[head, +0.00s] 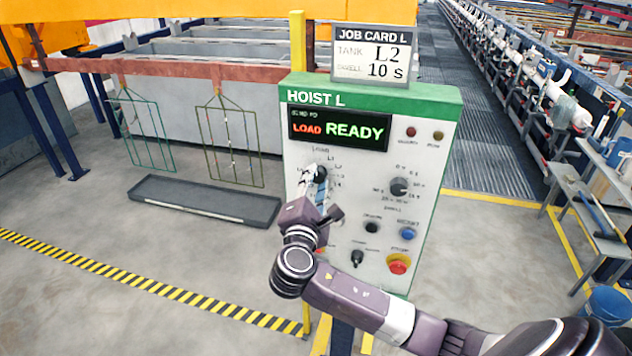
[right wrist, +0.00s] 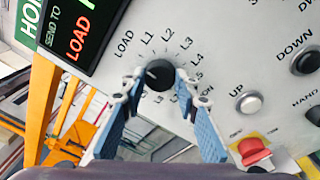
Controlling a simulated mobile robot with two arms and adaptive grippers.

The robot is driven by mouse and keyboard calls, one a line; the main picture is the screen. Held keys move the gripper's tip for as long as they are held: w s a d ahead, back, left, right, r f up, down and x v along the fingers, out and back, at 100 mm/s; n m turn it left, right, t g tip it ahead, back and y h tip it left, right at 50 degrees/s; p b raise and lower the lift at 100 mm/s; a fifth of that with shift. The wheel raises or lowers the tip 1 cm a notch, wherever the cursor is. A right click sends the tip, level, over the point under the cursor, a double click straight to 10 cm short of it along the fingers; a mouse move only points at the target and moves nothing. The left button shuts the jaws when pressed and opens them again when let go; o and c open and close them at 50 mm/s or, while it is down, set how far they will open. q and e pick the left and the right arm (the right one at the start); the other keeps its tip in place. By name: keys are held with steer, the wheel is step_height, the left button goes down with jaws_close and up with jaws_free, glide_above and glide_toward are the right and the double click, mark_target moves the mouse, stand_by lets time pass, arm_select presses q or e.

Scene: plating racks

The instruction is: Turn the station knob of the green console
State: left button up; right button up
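The green console (head: 440,95), labelled HOIST L, stands in the middle of the head view. Its display (head: 338,130) reads LOAD and READY. The black station knob (right wrist: 159,75) is ringed by LOAD, L1, L2, L3, L4 and further marks; its white mark points up-left, roughly toward LOAD. My right gripper (right wrist: 158,82) has its fingertips on either side of the knob, open, with a narrow gap seeming to show at each side. In the head view, my right gripper (head: 317,182) partly covers the knob. My left gripper is out of view.
The job card (head: 370,55) above reads TANK L2 and 10 s. A second dial (head: 399,187), buttons and a red emergency button (head: 398,264) are right of and below the knob. A grey tray (head: 205,201) and wire racks are at the left. A yellow-black floor stripe (head: 150,283) crosses the floor.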

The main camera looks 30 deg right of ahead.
steer(key=c, duration=0.5)
steer(key=shift+f+m+b, duration=0.35)
steer(key=shift+m+b, duration=0.45)
steer(key=shift+b, duration=0.3)
steer(key=m+h+b, duration=0.1)
steer(key=m+b, duration=0.7)
steer(key=b, duration=0.2)
steer(key=shift+f+m, duration=0.15)
steer(key=shift+m, duration=0.25)
steer(key=shift+r+m+b, duration=0.2)
steer(key=shift+m+b, duration=0.85)
steer(key=shift+m, duration=0.05)
steer(key=o, duration=1.1)
steer(key=shift+a+r+h, duration=0.1)
steer(key=shift+h, duration=0.2)
